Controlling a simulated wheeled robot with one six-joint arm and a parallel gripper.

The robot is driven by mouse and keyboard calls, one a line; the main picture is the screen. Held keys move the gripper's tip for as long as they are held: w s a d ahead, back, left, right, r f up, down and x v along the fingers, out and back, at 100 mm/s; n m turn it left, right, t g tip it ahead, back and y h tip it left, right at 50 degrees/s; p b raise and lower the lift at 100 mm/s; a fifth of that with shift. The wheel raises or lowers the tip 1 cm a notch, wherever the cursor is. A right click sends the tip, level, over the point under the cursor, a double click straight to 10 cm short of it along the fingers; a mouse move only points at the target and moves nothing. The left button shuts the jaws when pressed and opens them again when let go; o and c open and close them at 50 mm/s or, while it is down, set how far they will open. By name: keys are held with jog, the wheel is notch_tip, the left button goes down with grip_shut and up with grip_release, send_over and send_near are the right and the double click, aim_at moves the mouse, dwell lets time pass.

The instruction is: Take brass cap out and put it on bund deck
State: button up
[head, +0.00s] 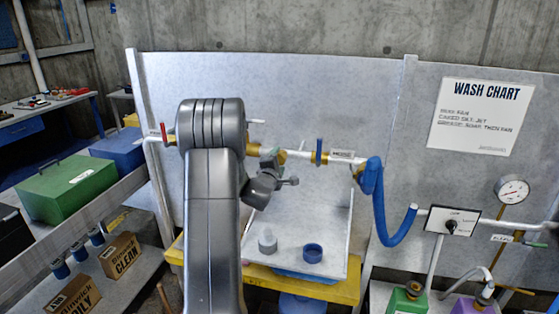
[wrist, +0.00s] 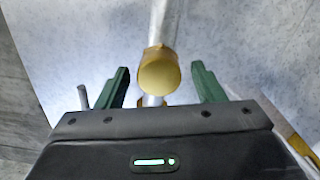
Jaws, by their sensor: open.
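In the wrist view a round brass cap (wrist: 158,76) sits on the end of a pale pipe. My gripper (wrist: 159,84) is open, with one green finger on each side of the cap and a visible gap to both. In the head view my arm hides most of the gripper, and I cannot tell which brass piece on the pipe is the cap. A yellow platform (head: 330,290), which looks like the bund deck, stands low in front of the panel with a pale tray (head: 338,232) on it.
A grey-white piece (head: 267,240) and a blue ring-shaped cup (head: 312,253) stand in the tray, with bare space around them. A blue hose (head: 376,205) hangs at the right of the pipe. A green box (head: 66,188) and cartons (head: 120,256) are at left.

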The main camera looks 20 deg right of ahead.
jog(key=m+b, duration=1.4)
jog(key=m, duration=0.6)
jog(key=shift+r+m, duration=0.1)
jog(key=shift+m, duration=0.2)
